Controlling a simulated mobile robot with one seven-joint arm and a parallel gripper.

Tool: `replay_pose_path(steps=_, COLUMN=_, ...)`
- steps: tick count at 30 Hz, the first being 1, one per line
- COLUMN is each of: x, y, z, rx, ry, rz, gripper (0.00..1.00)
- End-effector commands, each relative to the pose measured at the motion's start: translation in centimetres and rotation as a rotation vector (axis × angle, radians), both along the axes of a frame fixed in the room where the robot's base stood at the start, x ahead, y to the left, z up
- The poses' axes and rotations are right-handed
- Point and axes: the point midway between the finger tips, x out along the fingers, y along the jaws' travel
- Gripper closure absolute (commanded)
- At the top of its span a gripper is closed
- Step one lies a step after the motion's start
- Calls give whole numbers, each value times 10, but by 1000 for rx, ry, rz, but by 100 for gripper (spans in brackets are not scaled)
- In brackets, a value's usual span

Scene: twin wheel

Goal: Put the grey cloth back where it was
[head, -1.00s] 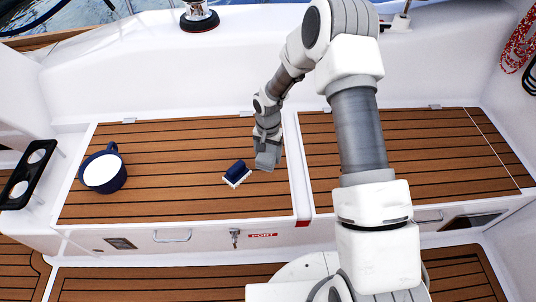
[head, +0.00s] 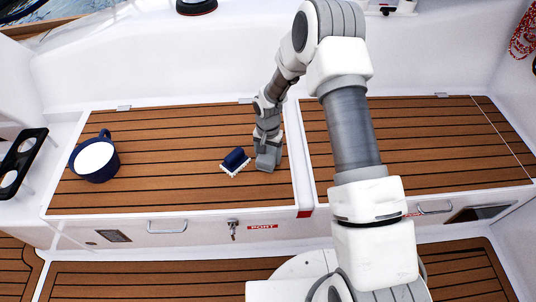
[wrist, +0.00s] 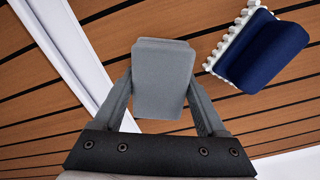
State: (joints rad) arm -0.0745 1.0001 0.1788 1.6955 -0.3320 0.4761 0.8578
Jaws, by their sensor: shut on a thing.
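The grey cloth (wrist: 163,72) shows in the wrist view as a folded, block-like grey shape between the two fingers of my gripper (wrist: 163,98). My gripper is shut on it. In the head view my gripper (head: 267,158) points down over the right end of the left teak seat, and the grey cloth (head: 267,164) is at its lower end, hard to tell apart from the fingers. I cannot tell whether the cloth touches the wood.
A blue brush with white bristles (head: 235,162) lies just left of my gripper; it also shows in the wrist view (wrist: 265,50). A white divider (head: 297,165) runs close right. The wood between mug and brush is clear.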

Motion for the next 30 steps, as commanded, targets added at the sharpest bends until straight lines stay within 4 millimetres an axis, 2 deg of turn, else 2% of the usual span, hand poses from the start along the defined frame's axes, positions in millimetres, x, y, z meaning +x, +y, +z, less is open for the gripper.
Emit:
replay_pose_path(steps=23, x=0, y=0, z=-8, rx=0, ry=-1, rz=1, gripper=80)
replay_pose_path(steps=24, x=0, y=0, z=-7, rx=0, ry=-1, rz=1, gripper=20)
replay_pose_path(steps=27, x=0, y=0, z=-7, rx=0, ry=-1, rz=1, gripper=2)
replay_pose_path(steps=30, x=0, y=0, z=-7, rx=0, ry=-1, rz=0, gripper=0)
